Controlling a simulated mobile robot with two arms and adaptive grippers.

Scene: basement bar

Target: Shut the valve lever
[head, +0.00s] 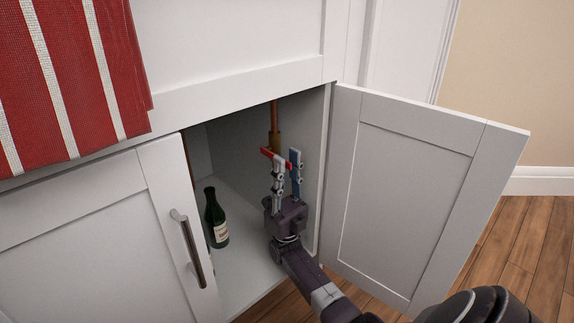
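The valve lever (267,152) is red and sits at the lower end of a copper pipe (275,130) inside the open cabinet. Only part of it shows, as a finger of my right gripper covers some of it. My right gripper (286,164) reaches up into the cabinet, its two fingers apart at the lever. A bluish piece shows at the right finger's tip. I cannot tell whether the fingers touch the lever. My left gripper is not in view.
A green bottle (216,218) stands on the cabinet floor (241,270) left of my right gripper. The right door (405,195) is swung open. The left door (95,240) with its bar handle (190,248) appears closed. A red striped cloth (70,75) hangs above.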

